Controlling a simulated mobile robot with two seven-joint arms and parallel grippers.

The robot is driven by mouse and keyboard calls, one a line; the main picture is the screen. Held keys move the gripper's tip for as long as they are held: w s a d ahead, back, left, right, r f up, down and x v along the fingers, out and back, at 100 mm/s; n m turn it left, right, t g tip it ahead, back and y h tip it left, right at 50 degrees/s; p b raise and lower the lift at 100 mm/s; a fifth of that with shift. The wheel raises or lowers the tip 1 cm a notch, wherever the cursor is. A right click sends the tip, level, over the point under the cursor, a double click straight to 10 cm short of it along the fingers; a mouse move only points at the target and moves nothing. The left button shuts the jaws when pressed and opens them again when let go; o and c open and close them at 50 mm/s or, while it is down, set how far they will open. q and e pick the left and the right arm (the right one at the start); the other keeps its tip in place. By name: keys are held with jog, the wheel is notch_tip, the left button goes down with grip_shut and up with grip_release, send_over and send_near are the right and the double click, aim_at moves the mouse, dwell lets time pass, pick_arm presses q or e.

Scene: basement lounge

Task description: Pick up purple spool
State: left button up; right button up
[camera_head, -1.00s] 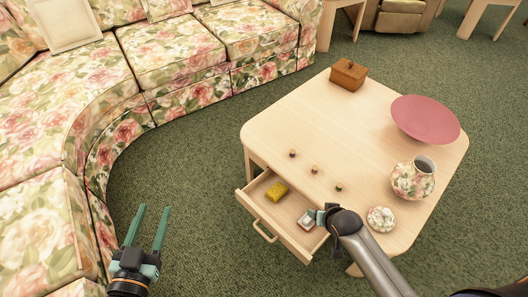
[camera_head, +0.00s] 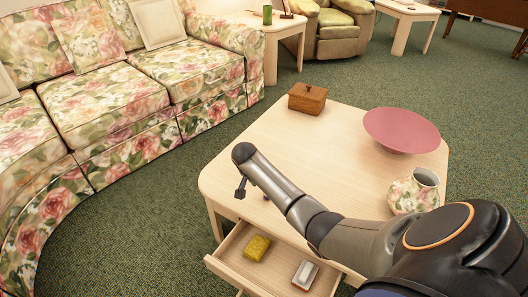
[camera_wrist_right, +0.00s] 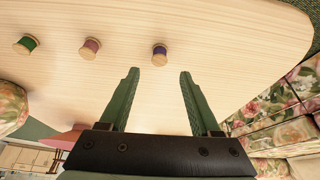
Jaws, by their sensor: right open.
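The purple spool (camera_wrist_right: 159,52) stands on the light wood table (camera_head: 345,128) in the right wrist view, just beyond my fingertips and between their lines. My right gripper (camera_wrist_right: 160,71) is open and empty, pointing at this spool. A pink spool (camera_wrist_right: 90,48) and a green spool (camera_wrist_right: 26,44) stand to its left in the same view. In the head view my right arm reaches over the table and hides the spools and most of the gripper. My left gripper is not in view.
An open drawer (camera_head: 227,265) holds a yellow sponge (camera_head: 257,248) and a small white-and-grey item (camera_head: 305,274). A wooden box (camera_head: 307,98), a pink bowl (camera_head: 402,130) and a floral vase (camera_head: 413,192) stand on the table. A floral sofa (camera_head: 130,85) lies left.

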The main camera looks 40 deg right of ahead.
jog(key=b+x, duration=0.1)
jog(key=x, duration=0.1)
jog(key=shift+w+d+f, duration=0.1)
jog(key=shift+d+f, duration=0.05)
jog(key=shift+f, duration=0.2)
jog(key=b+x, duration=0.3)
jog(key=x, duration=0.2)
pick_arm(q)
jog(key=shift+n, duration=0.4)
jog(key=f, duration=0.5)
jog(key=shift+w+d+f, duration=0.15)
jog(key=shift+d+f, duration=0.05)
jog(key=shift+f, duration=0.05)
pick_arm(e)
grip_shut()
